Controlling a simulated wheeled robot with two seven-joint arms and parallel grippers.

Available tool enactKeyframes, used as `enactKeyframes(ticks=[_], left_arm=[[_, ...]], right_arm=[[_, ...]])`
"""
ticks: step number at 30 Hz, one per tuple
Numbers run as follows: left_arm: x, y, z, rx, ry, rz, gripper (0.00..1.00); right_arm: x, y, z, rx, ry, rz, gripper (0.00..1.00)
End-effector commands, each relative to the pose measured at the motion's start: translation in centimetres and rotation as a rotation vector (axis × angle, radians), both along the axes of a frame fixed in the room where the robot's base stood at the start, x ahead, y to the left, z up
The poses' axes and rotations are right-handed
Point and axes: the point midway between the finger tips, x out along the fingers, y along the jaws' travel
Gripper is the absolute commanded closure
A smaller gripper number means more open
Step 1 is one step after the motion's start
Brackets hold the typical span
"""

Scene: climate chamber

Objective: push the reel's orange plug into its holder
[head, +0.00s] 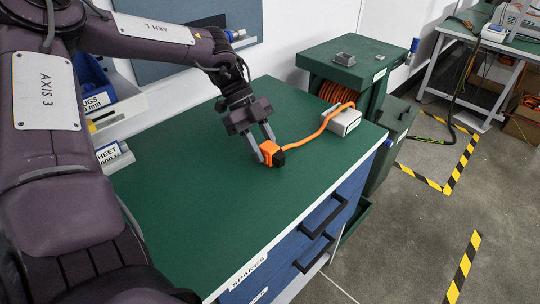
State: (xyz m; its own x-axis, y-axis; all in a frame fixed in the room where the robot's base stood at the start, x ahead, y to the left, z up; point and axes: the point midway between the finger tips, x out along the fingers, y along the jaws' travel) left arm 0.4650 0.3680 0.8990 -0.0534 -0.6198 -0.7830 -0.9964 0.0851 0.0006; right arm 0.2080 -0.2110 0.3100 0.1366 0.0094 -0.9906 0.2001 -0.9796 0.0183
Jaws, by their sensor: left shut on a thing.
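My left gripper (267,150) is shut on the orange plug (270,149), which has a black end facing right. It holds the plug low at the green bench top, and I cannot tell whether the plug touches it. The orange cable (318,133) runs from the plug to the right and up past a light grey box on the bench. The reel (338,93) with wound orange cable sits inside a green cabinet behind the bench. I cannot tell for certain which thing is the holder. My right gripper is not in view.
The light grey box (343,121) stands near the bench's right end. A small grey open block (345,59) is on the green cabinet (369,63). The bench top (180,195) is clear in front. Blue drawers with black handles (324,213) face right. Bins (97,95) are at left.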

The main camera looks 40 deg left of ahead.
Motion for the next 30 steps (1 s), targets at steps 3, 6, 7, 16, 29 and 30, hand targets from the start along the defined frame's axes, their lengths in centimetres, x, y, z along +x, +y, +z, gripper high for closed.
enactKeyframes(ticks=[3,6,7,16,29,30], left_arm=[[0.0,0.0,1.0,0.0,-0.001,-0.001,0.93],[0.0,0.0,1.6,0.0,-0.001,-0.001,0.93],[0.0,0.0,1.8,0.0,-0.001,-0.001,0.93],[0.0,0.0,3.6,0.0,-0.001,-0.001,0.93],[0.0,0.0,4.7,0.0,-0.001,-0.001,0.93],[0.0,0.0,4.7,0.0,-0.001,-0.001,0.93]], right_arm=[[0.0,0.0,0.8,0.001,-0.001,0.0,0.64],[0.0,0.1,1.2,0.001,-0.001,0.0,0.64],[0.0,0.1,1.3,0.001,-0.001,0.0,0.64],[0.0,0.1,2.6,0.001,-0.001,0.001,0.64],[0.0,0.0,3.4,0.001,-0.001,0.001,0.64],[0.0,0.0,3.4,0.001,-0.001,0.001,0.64]])
